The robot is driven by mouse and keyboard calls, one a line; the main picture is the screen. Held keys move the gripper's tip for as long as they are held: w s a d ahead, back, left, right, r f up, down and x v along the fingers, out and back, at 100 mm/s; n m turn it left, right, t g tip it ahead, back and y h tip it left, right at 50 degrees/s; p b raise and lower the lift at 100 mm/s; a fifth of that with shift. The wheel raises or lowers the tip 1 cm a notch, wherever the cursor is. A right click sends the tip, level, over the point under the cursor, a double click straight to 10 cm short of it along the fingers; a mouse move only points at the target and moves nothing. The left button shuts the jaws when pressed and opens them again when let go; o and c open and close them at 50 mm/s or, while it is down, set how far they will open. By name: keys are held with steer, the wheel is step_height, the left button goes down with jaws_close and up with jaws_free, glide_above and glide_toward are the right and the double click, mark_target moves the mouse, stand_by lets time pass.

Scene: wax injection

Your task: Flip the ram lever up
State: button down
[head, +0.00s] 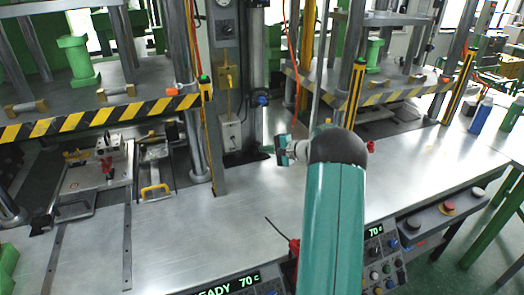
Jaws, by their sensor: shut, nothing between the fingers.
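A yellow lever-like part (227,78) is mounted on the grey column at the upper middle, above a small grey box (229,133). I take it to be the ram lever, but it is too small to tell for sure or to read its position. My gripper (269,149) is small in view, dark and teal, and points left above the metal table. It is shut and empty. It is to the right of the grey box and lower than the yellow part, and looks apart from both. My teal arm covers the middle right of the table.
The metal table (170,240) is largely clear at the front. Striped press edges stand at left (98,116) and right (405,94). A mould fixture (92,178) sits at left. A control panel with several buttons (447,208) lines the front right. An orange cable (303,65) hangs behind my gripper.

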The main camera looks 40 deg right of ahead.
steer(key=x, duration=0.8)
steer(key=shift+a, duration=0.15)
steer(key=s+a, duration=0.1)
steer(key=s+a+r, duration=0.1)
steer(key=shift+s+a+r, duration=0.1)
steer(key=shift+s+a, duration=0.15)
steer(key=shift+a, duration=0.1)
steer(key=shift+r, duration=0.1)
steer(key=shift+s+r+g, duration=0.1)
steer(key=shift+g, duration=0.2)
